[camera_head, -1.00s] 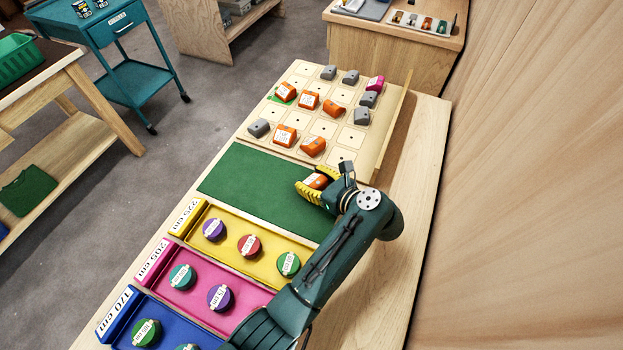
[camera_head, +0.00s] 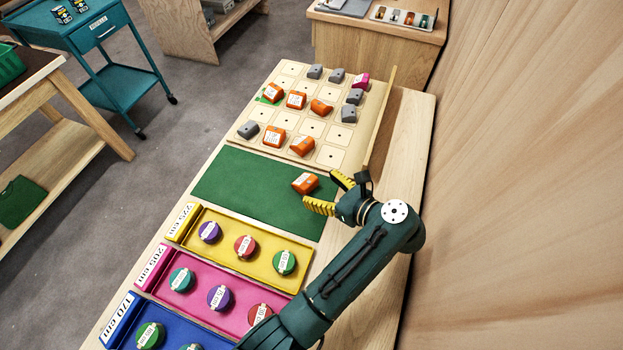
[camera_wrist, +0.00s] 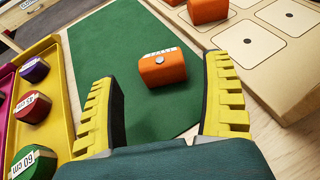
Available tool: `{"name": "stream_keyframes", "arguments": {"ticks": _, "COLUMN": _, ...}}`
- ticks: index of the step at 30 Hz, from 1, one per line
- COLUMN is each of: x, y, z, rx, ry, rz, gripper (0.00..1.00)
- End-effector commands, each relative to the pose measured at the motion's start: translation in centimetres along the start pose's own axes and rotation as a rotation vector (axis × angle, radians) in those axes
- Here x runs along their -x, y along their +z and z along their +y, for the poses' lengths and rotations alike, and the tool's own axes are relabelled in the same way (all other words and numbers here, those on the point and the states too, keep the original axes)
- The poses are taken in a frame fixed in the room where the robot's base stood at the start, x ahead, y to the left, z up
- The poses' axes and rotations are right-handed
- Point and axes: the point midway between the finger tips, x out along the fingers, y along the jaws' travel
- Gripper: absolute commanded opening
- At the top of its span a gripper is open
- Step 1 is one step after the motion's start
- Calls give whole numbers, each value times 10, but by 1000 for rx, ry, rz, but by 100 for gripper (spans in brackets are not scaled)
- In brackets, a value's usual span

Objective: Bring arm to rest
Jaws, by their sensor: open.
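My gripper (camera_head: 331,193) is open and empty, its yellow fingers spread, above the right edge of the green mat (camera_head: 222,186). An orange block (camera_head: 305,183) with a white label lies on the mat, to the left of the fingers and apart from them. In the wrist view the orange block (camera_wrist: 162,69) shows beyond and between the two yellow fingers (camera_wrist: 160,105), with a grey round spot on one face. My dark green arm reaches in from the bottom of the head view and hides part of the bench.
A board (camera_head: 323,129) with square cells holds several orange and grey blocks and a magenta one behind the mat. Yellow (camera_head: 185,236), pink (camera_head: 142,279) and blue (camera_head: 108,338) trays with labelled round pieces lie in front. A wooden wall (camera_head: 520,200) stands close on the right.

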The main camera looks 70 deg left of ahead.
Motion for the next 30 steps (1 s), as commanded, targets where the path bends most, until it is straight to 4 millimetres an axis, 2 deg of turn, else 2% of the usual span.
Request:
{"name": "stream_keyframes", "arguments": {"ticks": 11, "x": -3, "y": -1, "z": 0, "rx": 0, "ry": 2, "rz": 0, "gripper": 81}}
{"name": "stream_keyframes", "arguments": {"ticks": 14, "x": -16, "y": -3, "z": 1, "rx": 0, "ry": 4, "rz": 1, "gripper": 81}}
{"name": "stream_keyframes", "arguments": {"ticks": 23, "x": -81, "y": -5, "z": 2, "rx": -1, "ry": 5, "rz": 1, "gripper": 81}}
{"name": "stream_keyframes", "arguments": {"ticks": 24, "x": -69, "y": 15, "z": -1, "rx": 6, "ry": -2, "rz": 0, "gripper": 81}}
{"name": "stream_keyframes", "arguments": {"ticks": 30, "x": -50, "y": 56, "z": 0, "rx": 2, "ry": 0, "rz": 0, "gripper": 81}}
